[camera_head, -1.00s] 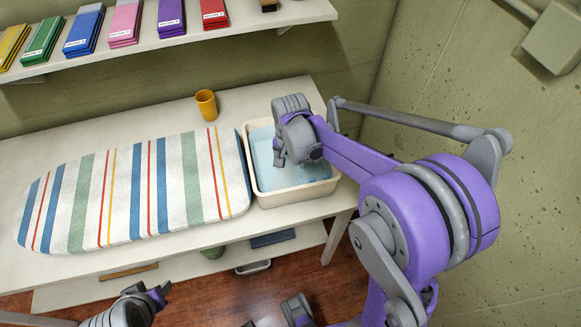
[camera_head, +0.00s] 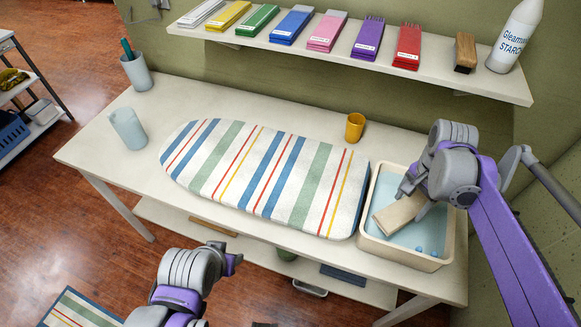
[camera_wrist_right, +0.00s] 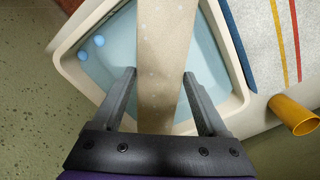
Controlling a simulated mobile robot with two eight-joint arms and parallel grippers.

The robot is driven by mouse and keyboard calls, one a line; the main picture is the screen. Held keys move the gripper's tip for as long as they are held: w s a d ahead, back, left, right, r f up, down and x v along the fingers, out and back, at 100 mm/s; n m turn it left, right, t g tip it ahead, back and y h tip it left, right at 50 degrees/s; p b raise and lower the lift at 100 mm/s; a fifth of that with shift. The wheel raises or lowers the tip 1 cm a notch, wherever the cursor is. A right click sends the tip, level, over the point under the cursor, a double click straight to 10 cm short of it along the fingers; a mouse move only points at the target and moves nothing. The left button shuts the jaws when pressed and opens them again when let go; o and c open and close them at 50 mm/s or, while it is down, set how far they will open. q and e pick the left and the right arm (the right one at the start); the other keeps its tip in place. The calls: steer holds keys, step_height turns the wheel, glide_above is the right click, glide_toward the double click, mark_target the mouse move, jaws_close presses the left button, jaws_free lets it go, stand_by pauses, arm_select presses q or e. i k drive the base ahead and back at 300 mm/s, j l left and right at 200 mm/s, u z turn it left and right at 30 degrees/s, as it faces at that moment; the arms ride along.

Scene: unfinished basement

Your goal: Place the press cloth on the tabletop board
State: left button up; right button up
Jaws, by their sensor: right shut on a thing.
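The press cloth (camera_head: 397,214) is a beige, flat folded strip at the cream basin (camera_head: 447,249) of light blue liquid. My right gripper (camera_head: 412,191) is shut on the cloth; in the right wrist view (camera_wrist_right: 158,92) its fingers flank the cloth (camera_wrist_right: 167,50), with the basin (camera_wrist_right: 75,78) below. The tabletop board (camera_head: 300,165) has a striped cover and lies flat on the table, just left of the basin; its top is bare. My left gripper (camera_head: 233,264) is low in front of the table, its jaws too unclear to judge.
A yellow cup (camera_head: 355,127) stands behind the board. Two pale cups (camera_head: 137,72) (camera_head: 128,129) stand at the table's left end. A shelf (camera_head: 300,48) with coloured packs, a brush (camera_head: 465,52) and a starch bottle (camera_head: 517,38) hangs above. Small blue blobs (camera_head: 420,249) lie in the basin.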

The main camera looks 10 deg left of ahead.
mark_target(278, 169)
steer(key=i+j, duration=0.1)
steer(key=j, duration=0.35)
steer(key=i+j, duration=0.1)
steer(key=j, duration=0.3)
steer(key=i+j, duration=0.1)
steer(key=j, duration=0.35)
steer(key=i+j, duration=0.1)
steer(key=j, duration=0.35)
